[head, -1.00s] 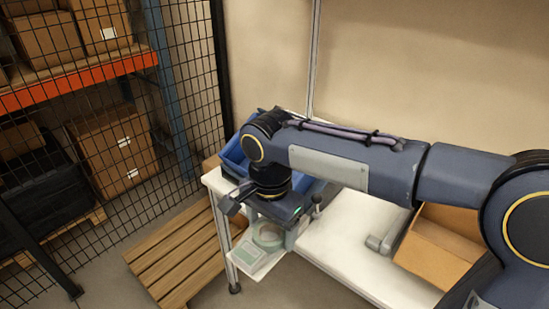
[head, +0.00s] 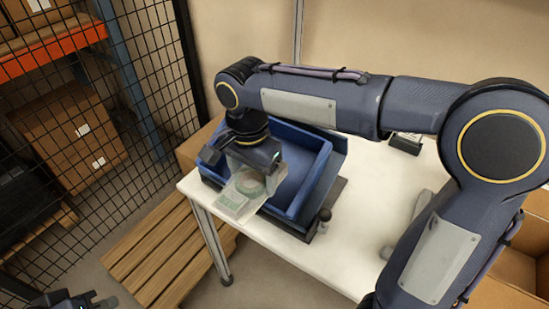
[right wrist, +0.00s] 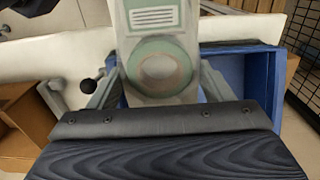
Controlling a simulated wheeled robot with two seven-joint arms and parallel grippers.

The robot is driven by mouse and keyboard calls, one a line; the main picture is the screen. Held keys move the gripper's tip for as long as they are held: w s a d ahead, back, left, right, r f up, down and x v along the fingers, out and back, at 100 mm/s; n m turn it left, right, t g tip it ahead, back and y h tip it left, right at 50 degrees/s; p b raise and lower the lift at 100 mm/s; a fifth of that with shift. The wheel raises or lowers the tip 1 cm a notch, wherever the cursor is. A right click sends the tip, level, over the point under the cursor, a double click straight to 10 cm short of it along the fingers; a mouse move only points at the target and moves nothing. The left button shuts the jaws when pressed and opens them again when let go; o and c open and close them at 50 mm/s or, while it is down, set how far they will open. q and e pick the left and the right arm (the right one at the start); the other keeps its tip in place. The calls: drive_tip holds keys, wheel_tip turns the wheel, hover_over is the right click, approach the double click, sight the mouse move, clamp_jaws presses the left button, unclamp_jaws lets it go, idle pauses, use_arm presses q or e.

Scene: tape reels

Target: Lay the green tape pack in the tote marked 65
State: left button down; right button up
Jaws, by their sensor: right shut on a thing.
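The green tape pack (head: 240,196), a clear flat pack with a green ring and a label, is in my right gripper (head: 254,178). In the right wrist view the pack (right wrist: 160,65) sits between the two fingers of this gripper (right wrist: 158,88), which is shut on it. A blue tote (head: 311,186) stands on the white table, and the pack is over its near left part, above the rim. The tote also shows behind the pack in the right wrist view (right wrist: 262,75). No number is readable on it. My left gripper (head: 78,301) is partly visible at the bottom left edge; its jaws are unclear.
The white table (head: 335,262) has bare space in front of the tote. A cardboard box (head: 515,265) stands at the right. A small dark knob on a post (head: 324,215) stands by the tote's near right corner. A wooden pallet (head: 165,245) lies on the floor at left.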

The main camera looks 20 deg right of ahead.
drive_tip(key=w+d+f, duration=0.1)
drive_tip(key=d, duration=0.1)
drive_tip(key=w+d+f, duration=0.1)
drive_tip(key=w+d, duration=0.1)
drive_tip(key=w+d+f+p, duration=0.1)
drive_tip(key=d+f, duration=0.1)
drive_tip(key=shift+w+d, duration=0.2)
drive_tip(key=shift+w, duration=0.2)
drive_tip(key=w+d+f+p, duration=0.1)
drive_tip(key=w+d+f, duration=0.1)
drive_tip(key=shift+w+d+f, duration=0.1)
drive_tip(key=shift+d+f, duration=0.25)
drive_tip(key=shift+d, duration=0.05)
drive_tip(key=shift+f, duration=0.1)
drive_tip(key=shift+f+b, duration=0.45)
drive_tip(key=shift+f, duration=0.1)
drive_tip(key=o, duration=1.1)
drive_tip(key=shift+c, duration=0.2)
drive_tip(key=shift+r, duration=0.15)
